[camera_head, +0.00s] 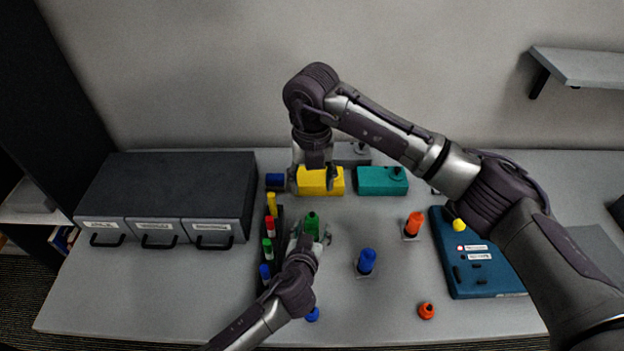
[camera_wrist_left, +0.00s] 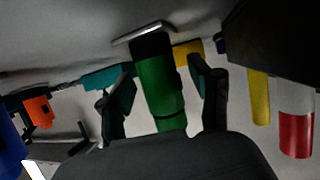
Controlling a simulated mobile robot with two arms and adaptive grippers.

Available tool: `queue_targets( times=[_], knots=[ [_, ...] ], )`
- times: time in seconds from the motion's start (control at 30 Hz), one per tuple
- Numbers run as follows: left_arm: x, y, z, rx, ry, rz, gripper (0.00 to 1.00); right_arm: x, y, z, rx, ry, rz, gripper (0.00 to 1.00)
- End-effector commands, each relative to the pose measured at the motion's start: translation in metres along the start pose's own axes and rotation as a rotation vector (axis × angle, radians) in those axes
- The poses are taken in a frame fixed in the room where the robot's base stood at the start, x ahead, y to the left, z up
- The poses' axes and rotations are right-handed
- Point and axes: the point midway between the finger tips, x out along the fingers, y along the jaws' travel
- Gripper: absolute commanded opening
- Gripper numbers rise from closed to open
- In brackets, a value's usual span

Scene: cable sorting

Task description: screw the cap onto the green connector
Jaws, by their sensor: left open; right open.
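The green connector (camera_head: 312,222) stands upright near the middle of the table. My left gripper (camera_head: 311,237) is open around it, with one finger on each side. In the left wrist view the green connector (camera_wrist_left: 161,92) shows between the two open fingers of my left gripper (camera_wrist_left: 162,85); I cannot tell whether they touch it. Its top end is dark, and I cannot tell whether that is a cap. My right gripper (camera_head: 314,184) is open and empty, in front of the yellow box and behind the green connector. No separate green cap is clearly visible.
A black rack (camera_head: 279,240) with coloured plugs stands just left. An orange connector (camera_head: 413,224) and a blue connector (camera_head: 367,262) stand right. An orange cap (camera_head: 427,311) and a blue cap (camera_head: 312,314) lie in front. A yellow box (camera_head: 334,184) and a teal box (camera_head: 382,181) are behind.

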Motion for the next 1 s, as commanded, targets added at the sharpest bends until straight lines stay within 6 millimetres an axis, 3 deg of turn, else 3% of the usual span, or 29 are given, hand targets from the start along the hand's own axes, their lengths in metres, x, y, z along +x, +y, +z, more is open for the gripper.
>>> queue_targets(
  times=[0.17, 0.4, 0.6, 1.0],
  knots=[
    [-0.022, 0.0, 0.002, -0.002, -0.002, 0.0, 0.64, 0.0, 0.0, 0.0, 0.0, 0.0, 0.0, 0.61],
    [-0.074, 0.0, 0.002, -0.002, -0.003, 0.001, 0.64, 0.0, 0.0, 0.0, 0.0, 0.0, 0.0, 0.61],
    [-0.106, 0.0, 0.001, -0.001, -0.002, 0.0, 0.64, 0.0, 0.0, 0.0, 0.0, 0.0, 0.0, 0.61],
    [-0.118, 0.0, 0.0, 0.0, 0.0, -0.001, 0.64, 0.0, 0.0, 0.0, 0.0, 0.0, 0.0, 0.61]
  ],
)
